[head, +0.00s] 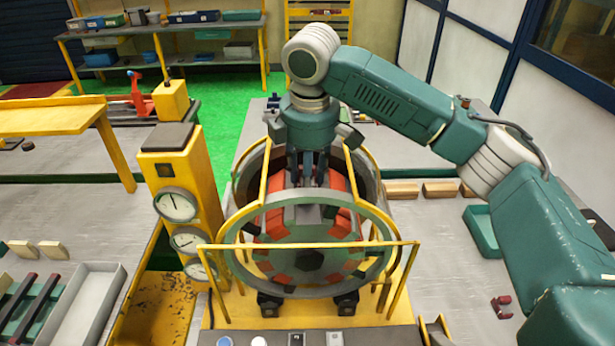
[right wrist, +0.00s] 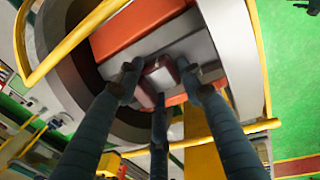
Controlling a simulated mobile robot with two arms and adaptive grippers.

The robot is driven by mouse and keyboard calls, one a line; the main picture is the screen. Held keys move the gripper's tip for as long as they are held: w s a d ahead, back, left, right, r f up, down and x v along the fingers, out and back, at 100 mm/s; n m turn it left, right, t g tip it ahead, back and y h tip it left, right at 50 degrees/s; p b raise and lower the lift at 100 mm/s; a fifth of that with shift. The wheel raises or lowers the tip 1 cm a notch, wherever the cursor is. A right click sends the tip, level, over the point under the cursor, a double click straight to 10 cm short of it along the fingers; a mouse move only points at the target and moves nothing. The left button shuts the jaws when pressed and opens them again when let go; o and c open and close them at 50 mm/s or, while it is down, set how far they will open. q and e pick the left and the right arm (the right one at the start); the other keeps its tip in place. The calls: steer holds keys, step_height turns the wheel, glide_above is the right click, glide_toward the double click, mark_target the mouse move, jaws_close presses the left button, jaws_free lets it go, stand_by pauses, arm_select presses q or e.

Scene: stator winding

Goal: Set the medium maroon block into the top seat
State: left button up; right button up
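The stator (head: 305,225) stands upright on its yellow stand, a large ring with red and grey segments inside. My right gripper (head: 307,182) reaches down from above into the top of the ring. In the right wrist view, the fingers of my right gripper (right wrist: 158,78) close around a small maroon block (right wrist: 161,77) with a paler face. The block is over a grey segment (right wrist: 193,47) at the top, between orange-red ones. I cannot tell whether it touches the seat. In the head view the fingers hide the block. My left gripper is not in view.
Yellow rails (head: 310,246) cross in front of the ring. A yellow post with dials (head: 178,205) stands close on its left. A grey tray (head: 83,300) lies at left, a green tray (head: 482,232) at right. Tan blocks (head: 440,190) lie behind the green tray.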

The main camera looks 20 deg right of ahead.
steer(key=o, duration=0.4)
steer(key=shift+f, duration=0.1)
steer(key=shift+f, duration=0.1)
steer(key=r, duration=0.4)
steer(key=s+r, duration=0.1)
steer(key=r, duration=0.7)
steer(key=shift+s+a, duration=0.15)
steer(key=shift+s, duration=0.2)
